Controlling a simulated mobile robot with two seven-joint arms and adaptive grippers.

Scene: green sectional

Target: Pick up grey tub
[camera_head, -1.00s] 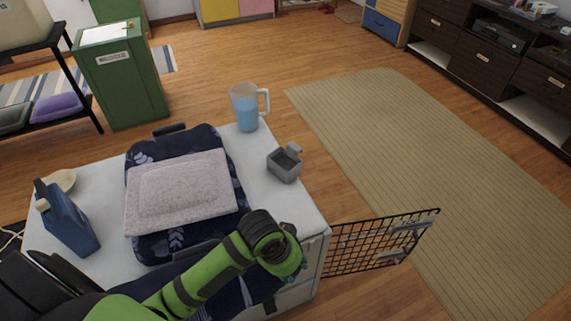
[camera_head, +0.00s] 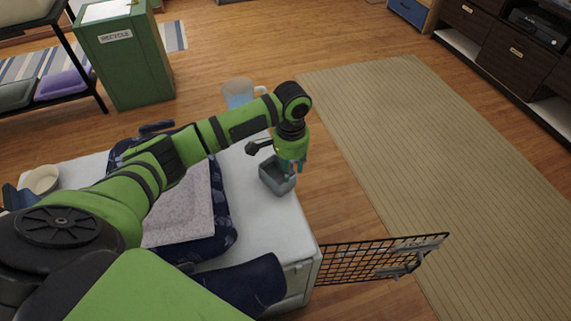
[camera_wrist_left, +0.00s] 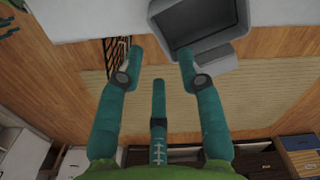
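The grey tub (camera_head: 268,180) stands upright and open-topped on the right edge of the white top (camera_head: 262,222). My left gripper (camera_head: 291,168) hangs fingers-down at its right side and hides part of the tub. In the left wrist view the tub (camera_wrist_left: 225,14) is at the top, partly cut off by the frame. There the teal fingers of my left gripper (camera_wrist_left: 161,52) are spread, with nothing between them. One fingertip overlaps the tub's near edge in the picture; whether it touches I cannot tell. My right gripper is not in view.
A pitcher (camera_head: 238,92) of blue liquid stands behind the tub, partly hidden by my left arm. A black wire door (camera_head: 375,262) juts out to the right. A green recycling bin (camera_head: 128,65) stands behind.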

